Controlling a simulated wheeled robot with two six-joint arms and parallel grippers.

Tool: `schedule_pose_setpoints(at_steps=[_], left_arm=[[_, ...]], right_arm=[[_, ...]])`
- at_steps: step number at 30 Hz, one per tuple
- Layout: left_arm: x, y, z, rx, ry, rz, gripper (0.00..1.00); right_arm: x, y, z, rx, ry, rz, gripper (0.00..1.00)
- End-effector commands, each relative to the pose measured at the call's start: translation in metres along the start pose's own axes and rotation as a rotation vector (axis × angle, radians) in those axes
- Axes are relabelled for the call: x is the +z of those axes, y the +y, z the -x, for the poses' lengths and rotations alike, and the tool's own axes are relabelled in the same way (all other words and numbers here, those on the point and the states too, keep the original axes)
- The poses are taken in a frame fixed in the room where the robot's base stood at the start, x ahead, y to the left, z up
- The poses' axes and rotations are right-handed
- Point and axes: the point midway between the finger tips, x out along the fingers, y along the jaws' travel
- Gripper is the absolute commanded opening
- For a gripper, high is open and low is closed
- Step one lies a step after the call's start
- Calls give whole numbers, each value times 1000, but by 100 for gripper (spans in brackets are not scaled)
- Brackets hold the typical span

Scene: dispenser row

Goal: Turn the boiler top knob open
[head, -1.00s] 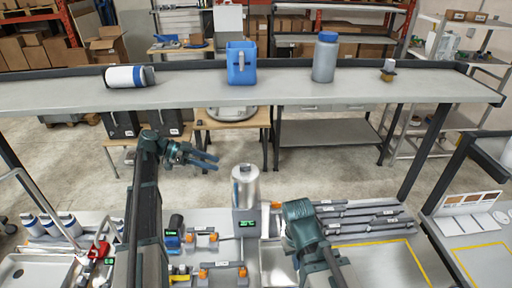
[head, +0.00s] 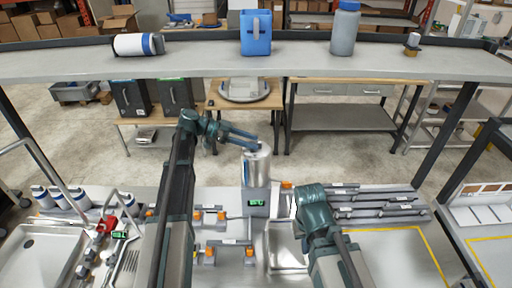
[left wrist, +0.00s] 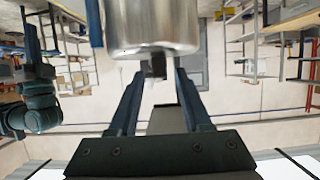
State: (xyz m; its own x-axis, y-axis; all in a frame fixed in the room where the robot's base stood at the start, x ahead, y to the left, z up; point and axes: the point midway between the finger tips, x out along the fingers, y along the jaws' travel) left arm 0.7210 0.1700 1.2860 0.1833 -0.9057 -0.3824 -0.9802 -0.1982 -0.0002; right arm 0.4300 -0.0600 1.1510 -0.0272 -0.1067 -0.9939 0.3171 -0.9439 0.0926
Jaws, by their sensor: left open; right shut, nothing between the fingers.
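The boiler (head: 257,168) is an upright shiny metal cylinder at the middle of the counter, with a green-lit display box (head: 257,202) on its front. My left gripper (head: 251,142) is open at the boiler's top. The left wrist view appears upside down; there the boiler's cylinder (left wrist: 155,25) fills the top middle. A small dark top knob (left wrist: 158,66) sticks out of its end, in the gap between the open fingers (left wrist: 157,73). I cannot tell whether they touch it. My right arm stands right of the boiler, and its gripper's fingers cannot be made out.
A raised shelf (head: 200,66) crosses behind, holding a lying white bottle (head: 133,44), a blue jug (head: 256,35) and a grey bottle (head: 345,30). A sink (head: 40,255) is at the left. Orange-ended fittings (head: 222,216) lie left of the boiler, grey bars (head: 375,200) right.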

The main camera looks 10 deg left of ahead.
Motion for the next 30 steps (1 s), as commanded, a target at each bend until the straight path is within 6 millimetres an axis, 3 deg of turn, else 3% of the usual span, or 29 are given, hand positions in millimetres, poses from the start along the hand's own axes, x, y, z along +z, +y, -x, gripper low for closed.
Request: schedule_pose_setpoints(at_steps=[6,17,25,30], left_arm=[[1,0,-21,0,0,0,49],[0,0,-24,0,0,1,49],[0,0,-24,0,0,1,4],[0,0,-24,0,0,1,0]], right_arm=[[-1,-1,-8,0,1,-1,0],[-1,-1,-9,0,0,-1,0],[-1,-1,-9,0,0,-1,0],[-1,-1,-9,0,0,-1,0]])
